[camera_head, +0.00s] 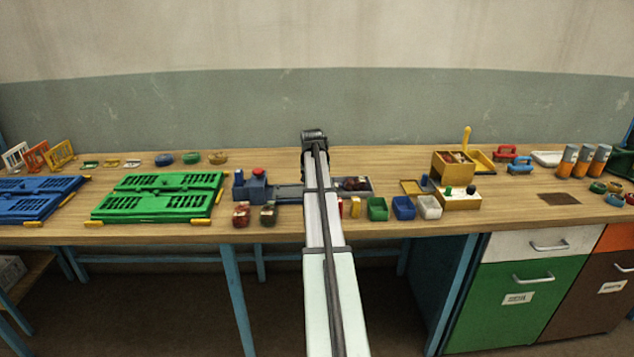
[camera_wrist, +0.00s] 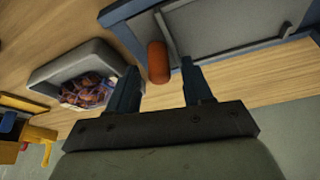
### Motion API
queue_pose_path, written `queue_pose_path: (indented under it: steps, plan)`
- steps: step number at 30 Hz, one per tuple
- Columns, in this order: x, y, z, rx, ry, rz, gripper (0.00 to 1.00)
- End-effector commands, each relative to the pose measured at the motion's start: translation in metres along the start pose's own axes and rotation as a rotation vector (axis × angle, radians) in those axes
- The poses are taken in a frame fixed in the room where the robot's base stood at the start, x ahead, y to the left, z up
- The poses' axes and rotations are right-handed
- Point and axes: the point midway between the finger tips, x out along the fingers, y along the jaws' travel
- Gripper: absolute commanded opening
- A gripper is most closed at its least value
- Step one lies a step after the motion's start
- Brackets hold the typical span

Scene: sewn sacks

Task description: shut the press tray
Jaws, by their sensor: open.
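The press (camera_head: 252,186) is a blue block with a red knob, left of my arm in the head view. Its grey tray (camera_head: 288,192) extends to the right from it, partly hidden behind my arm. In the wrist view the tray (camera_wrist: 235,25) is a grey flat pan with a blue edge at the upper right. A red-orange handle (camera_wrist: 158,62) sits on its near edge. My gripper (camera_wrist: 160,72) is open, with one finger on each side of the handle in the picture and a visible gap on both sides. In the head view my arm hides the fingers.
A grey bin (camera_wrist: 80,72) of dark reddish pieces stands beside the tray, close to one finger. Dark red and green items (camera_head: 241,213) stand before the press. Green (camera_head: 377,209), blue and white bins and a yellow machine (camera_head: 453,165) lie right; a green crate (camera_head: 160,195) lies left.

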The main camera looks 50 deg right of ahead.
Motion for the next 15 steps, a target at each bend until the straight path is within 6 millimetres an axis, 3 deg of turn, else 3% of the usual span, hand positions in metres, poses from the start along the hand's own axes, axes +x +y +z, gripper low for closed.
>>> queue_pose_path:
  steps: [11,15]
  plan:
    - [0.0046,0.0001,-0.0001,0.000,0.001,0.000,0.50]
    - [0.0045,0.0001,0.0000,0.000,0.001,0.000,0.38]
